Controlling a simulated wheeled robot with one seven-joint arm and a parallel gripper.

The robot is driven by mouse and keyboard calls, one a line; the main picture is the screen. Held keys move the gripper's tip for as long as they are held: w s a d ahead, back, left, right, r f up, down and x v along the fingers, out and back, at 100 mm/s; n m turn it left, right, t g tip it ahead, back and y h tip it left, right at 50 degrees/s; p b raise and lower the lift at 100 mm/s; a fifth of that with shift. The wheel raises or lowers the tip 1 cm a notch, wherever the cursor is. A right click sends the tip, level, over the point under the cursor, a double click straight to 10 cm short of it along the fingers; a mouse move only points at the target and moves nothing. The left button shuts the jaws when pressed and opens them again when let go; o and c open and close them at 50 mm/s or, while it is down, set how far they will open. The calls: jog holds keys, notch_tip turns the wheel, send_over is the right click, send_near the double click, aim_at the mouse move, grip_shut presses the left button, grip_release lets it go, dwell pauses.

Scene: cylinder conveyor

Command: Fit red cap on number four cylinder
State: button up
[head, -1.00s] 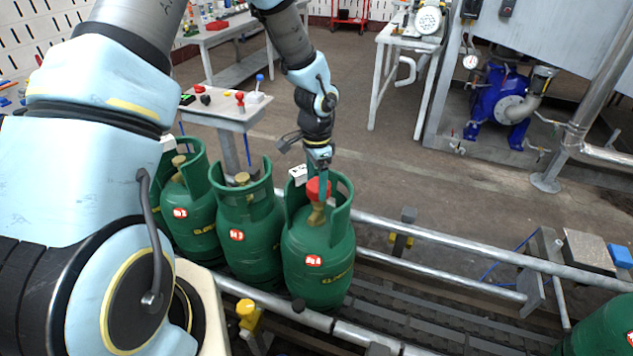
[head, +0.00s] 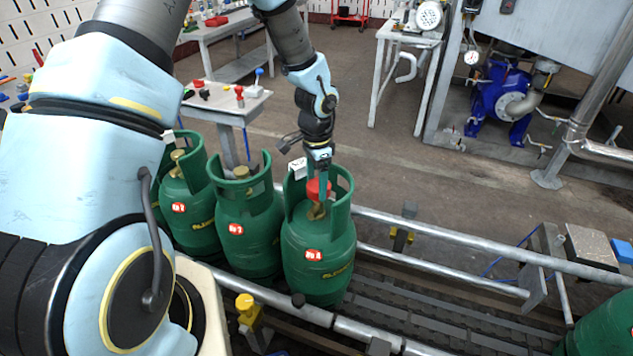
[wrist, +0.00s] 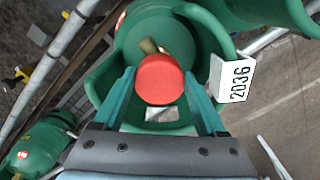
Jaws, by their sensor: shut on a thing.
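The red cap (head: 318,189) is between the teal fingers of my gripper (head: 320,181), which is shut on it. The cap is upright over the brass valve (head: 316,211) of the rightmost green cylinder (head: 316,268) in the near row, whose red label appears to read number 4. In the wrist view the cap (wrist: 160,80) sits between both fingers, inside the collar (wrist: 118,58) of the cylinder, and hides most of the valve (wrist: 149,46). I cannot tell whether the cap touches or is seated on the valve.
The cylinder's raised green collar surrounds the fingers closely. More green cylinders (head: 247,231) stand to the left, close together. Conveyor rails (head: 440,236) run alongside. A small table (head: 228,104) with coloured caps stands behind. Another cylinder (head: 606,328) is at the lower right.

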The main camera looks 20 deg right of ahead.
aim_at(316, 185)
jog(key=shift+f+b, duration=0.6)
jog(key=shift+f, duration=0.3)
jog(key=o, duration=1.3)
jog(key=shift+c, duration=0.2)
notch_tip(316, 185, up, 11)
jog(key=shift+f+b, duration=0.1)
jog(key=shift+b, duration=0.6)
jog(key=shift+a, duration=0.1)
